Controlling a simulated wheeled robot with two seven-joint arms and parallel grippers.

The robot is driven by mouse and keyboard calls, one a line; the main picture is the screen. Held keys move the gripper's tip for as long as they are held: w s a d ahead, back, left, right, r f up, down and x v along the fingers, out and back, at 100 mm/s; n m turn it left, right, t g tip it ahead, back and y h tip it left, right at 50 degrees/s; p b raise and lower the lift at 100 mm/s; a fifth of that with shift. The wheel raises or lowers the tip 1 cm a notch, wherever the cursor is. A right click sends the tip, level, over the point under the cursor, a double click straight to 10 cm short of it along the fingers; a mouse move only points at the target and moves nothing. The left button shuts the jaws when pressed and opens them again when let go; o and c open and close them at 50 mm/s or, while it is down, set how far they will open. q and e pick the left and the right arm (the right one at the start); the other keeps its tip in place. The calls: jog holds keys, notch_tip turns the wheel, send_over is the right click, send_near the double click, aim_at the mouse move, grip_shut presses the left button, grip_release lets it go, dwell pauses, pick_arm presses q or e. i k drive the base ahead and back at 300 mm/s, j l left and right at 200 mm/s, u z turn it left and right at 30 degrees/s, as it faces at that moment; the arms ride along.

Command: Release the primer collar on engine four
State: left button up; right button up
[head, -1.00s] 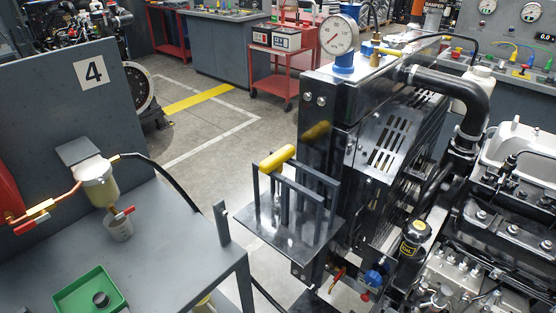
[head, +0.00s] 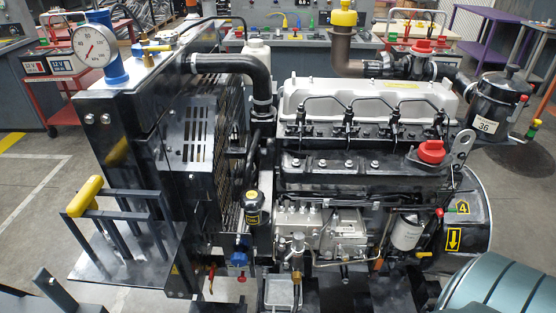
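The engine (head: 365,160) with a silver top cover fills the middle and right of the head view. A yellow tag with a 4 (head: 462,208) is on its right end. A black upright cylinder with a ribbed cap and a yellow label (head: 253,205) stands at the engine's front left, above a blue fitting (head: 239,259). It may be the primer; the label is too small to read surely, and I cannot tell its collar's state. Neither of my grippers is in view.
A black radiator frame (head: 125,140) with a yellow-handled bracket (head: 88,196) stands on the left. A red cap (head: 431,151) and a white filter (head: 407,231) are on the engine. A teal rounded surface (head: 505,290) fills the lower right corner. Open floor (head: 35,180) shows at left.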

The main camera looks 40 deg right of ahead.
aim_at(294, 251)
jog(key=z, duration=1.2)
